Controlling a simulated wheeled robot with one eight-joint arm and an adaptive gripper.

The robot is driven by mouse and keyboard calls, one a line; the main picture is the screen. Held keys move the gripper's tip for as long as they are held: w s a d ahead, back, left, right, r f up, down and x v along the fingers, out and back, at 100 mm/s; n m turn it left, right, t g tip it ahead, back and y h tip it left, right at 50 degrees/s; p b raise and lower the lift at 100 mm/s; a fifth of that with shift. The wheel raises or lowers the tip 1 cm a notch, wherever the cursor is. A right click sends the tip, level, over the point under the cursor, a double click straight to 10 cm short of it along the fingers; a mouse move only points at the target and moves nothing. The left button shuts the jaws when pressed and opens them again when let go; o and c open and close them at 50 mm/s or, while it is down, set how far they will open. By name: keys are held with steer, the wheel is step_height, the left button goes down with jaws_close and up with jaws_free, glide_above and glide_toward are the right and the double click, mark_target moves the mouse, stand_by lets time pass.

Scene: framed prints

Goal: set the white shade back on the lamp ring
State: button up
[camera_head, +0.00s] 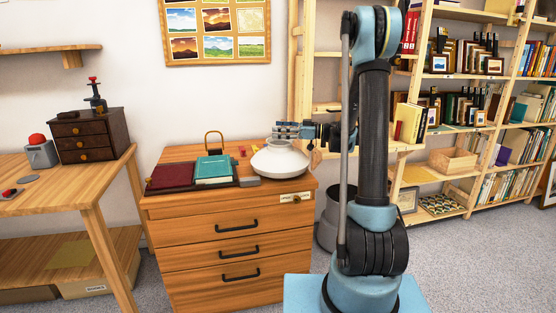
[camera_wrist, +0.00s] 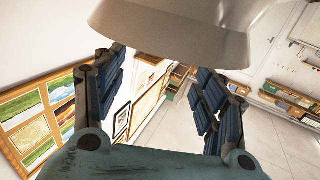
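The white shade (camera_head: 280,160) is a wide, shallow cone at the back right of the wooden drawer cabinet's top. What it rests on is hidden beneath it. My gripper (camera_head: 287,131) is level, at the top of the shade, reaching in from the right. In the wrist view the shade (camera_wrist: 175,30) fills the top, by the fingertips. The two blue fingers stand wide apart, with open space between them; whether either touches the shade I cannot tell. I cannot make out a lamp ring for certain; a brass-coloured loop (camera_head: 213,135) stands behind the books.
A bookshelf (camera_head: 465,110) stands right, a wooden table (camera_head: 60,180) left. Framed prints (camera_head: 216,32) hang above.

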jaws_close()
steer(key=shift+r, duration=0.1)
